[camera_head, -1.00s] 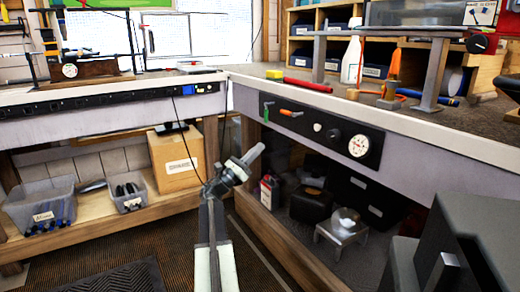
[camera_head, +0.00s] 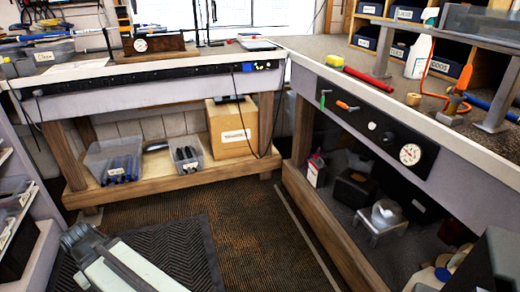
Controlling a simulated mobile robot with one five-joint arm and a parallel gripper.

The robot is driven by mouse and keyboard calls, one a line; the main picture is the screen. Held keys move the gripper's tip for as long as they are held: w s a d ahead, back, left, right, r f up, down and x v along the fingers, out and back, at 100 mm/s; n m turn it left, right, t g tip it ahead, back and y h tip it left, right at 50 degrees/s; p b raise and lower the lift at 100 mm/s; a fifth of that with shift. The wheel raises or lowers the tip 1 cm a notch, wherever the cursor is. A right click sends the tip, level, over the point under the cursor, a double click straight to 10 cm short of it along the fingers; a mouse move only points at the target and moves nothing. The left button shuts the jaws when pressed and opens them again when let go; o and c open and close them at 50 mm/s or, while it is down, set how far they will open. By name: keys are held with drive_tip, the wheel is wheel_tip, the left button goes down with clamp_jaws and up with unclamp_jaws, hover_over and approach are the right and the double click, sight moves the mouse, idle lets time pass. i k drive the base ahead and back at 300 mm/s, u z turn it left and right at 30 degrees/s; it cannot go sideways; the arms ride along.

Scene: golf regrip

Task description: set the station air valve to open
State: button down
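A black control panel (camera_head: 349,124) is set in the front of the right bench. On it are a green upright lever-like part (camera_head: 323,99), an orange handle (camera_head: 347,106) lying roughly along the panel, a small white knob (camera_head: 372,126), a black knob (camera_head: 389,138) and a white round gauge (camera_head: 410,154). I cannot read which part is the air valve. The grey end of my arm, with my gripper (camera_head: 77,237), is low at the left, well away from the panel. Its fingers cannot be made out.
A dark mat (camera_head: 180,255) lies on the open floor. The left bench's shelf holds clear bins (camera_head: 113,160) and a cardboard box (camera_head: 232,127). A shelf unit (camera_head: 32,255) stands close at left. A dark grey block (camera_head: 490,262) is at lower right.

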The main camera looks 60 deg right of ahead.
sight(342, 105)
drive_tip(key=z, duration=0.4)
drive_tip(key=k, duration=1.3)
drive_tip(key=z, duration=0.7)
drive_tip(key=i, duration=1.25)
drive_tip(key=u, duration=0.7)
drive_tip(key=i, duration=0.85)
drive_tip(key=u, duration=0.05)
drive_tip(key=k, duration=0.5)
drive_tip(key=u, duration=0.1)
